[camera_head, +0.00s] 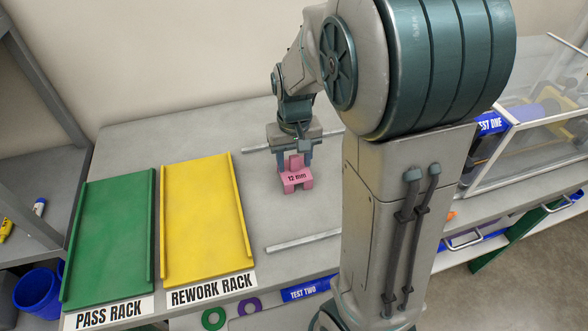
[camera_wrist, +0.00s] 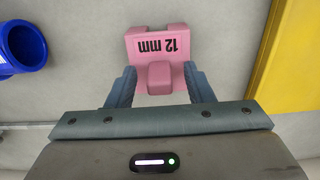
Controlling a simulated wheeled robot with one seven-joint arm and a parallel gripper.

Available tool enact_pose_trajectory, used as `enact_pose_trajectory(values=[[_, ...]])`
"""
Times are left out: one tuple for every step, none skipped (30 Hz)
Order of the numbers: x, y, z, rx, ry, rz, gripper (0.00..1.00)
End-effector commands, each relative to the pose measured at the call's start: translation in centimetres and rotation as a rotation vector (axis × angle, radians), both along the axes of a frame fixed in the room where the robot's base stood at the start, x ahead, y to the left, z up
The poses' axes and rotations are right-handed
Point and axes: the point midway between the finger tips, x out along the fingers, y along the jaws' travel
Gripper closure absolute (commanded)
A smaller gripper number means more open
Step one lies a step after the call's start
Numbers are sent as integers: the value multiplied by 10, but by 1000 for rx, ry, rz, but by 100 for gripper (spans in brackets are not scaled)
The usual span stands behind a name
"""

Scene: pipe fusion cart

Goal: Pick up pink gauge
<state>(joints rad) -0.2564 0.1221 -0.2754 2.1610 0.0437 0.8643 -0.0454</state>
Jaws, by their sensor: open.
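The pink gauge (camera_head: 297,181) is a small block marked "12 mm" with a raised knob, standing on the grey table. It also shows at the top middle of the wrist view (camera_wrist: 150,47). My gripper (camera_head: 294,161) is over the gauge, pointing down. In the wrist view my gripper (camera_wrist: 160,82) is open, with one finger on each side of the knob. Narrow gaps show between the fingers and the knob, so nothing is clamped. The wrist view shows the label upside down.
The yellow rework rack (camera_head: 203,220) and green pass rack (camera_head: 110,240) lie to the left. Metal strips (camera_head: 303,241) lie on the table in front and behind. A clear-sided case (camera_head: 530,120) stands right.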

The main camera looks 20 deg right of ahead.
Motion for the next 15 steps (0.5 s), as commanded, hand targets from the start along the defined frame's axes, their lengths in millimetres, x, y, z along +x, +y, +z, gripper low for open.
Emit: enact_pose_trajectory(values=[[0,0,-1,0,0,0,53],[0,0,-1,0,0,0,53],[0,0,-1,0,-1,0,53],[0,0,0,0,-1,0,53],[0,0,0,0,-1,0,53],[0,0,0,0,-1,0,55],[0,0,0,0,-1,0,64],[0,0,0,0,-1,0,72],[0,0,0,0,-1,0,83],[0,0,0,0,-1,0,92],[0,0,0,0,-1,0,100],[0,0,0,0,-1,0,100],[0,0,0,0,-1,0,100],[0,0,0,0,-1,0,100],[0,0,0,0,-1,0,100]])
